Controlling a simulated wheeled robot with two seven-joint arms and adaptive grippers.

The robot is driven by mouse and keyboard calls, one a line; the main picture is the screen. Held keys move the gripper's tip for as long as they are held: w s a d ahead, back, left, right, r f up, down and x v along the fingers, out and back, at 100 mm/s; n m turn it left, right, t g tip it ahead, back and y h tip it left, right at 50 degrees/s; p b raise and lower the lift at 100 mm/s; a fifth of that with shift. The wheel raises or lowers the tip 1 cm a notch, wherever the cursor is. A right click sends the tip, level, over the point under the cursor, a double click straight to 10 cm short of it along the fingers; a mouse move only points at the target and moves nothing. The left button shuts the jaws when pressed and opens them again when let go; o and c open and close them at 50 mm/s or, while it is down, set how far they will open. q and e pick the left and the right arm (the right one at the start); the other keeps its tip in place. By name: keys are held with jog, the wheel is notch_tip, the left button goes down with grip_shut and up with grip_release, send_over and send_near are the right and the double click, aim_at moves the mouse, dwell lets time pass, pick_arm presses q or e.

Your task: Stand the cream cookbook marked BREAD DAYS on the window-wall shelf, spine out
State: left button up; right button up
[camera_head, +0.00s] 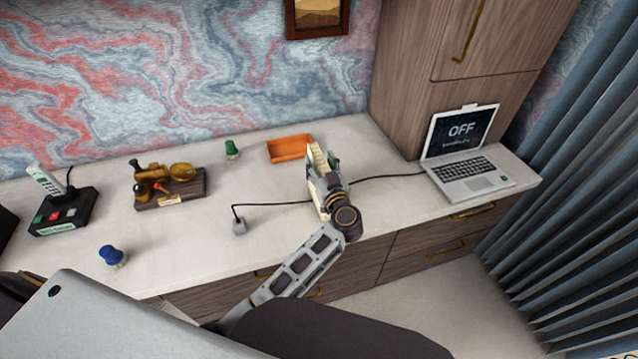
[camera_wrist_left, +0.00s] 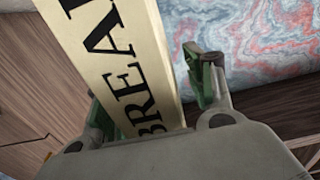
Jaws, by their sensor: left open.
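The cream cookbook (camera_head: 315,157) is on the desk right of its middle, mostly hidden behind my left gripper (camera_head: 324,176) in the head view. In the left wrist view, the cream spine (camera_wrist_left: 125,70) with large black letters, "BREA" readable, runs between the fingers of my left gripper (camera_wrist_left: 152,102). The gripper is open around the book. A gap shows between the right-hand finger and the spine; whether the other finger touches is unclear. The book's lower end is hidden behind the gripper body. No window-wall shelf is recognisable. My right gripper is not in view.
An orange tray (camera_head: 289,149) lies behind the book. A black cable runs past it to an open laptop (camera_head: 465,160). A green object (camera_head: 232,150), brass instrument (camera_head: 165,183), phone set (camera_head: 62,208) and blue object (camera_head: 112,256) stand left. Curtains (camera_head: 560,190) hang at right.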

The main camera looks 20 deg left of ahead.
pick_arm(q)
jog(key=shift+c, duration=1.4)
grip_shut()
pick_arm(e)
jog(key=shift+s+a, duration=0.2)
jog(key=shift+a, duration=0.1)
pick_arm(q)
jog(key=shift+r, duration=0.1)
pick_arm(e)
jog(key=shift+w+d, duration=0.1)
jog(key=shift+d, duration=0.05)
pick_arm(q)
jog(key=shift+r, duration=0.1)
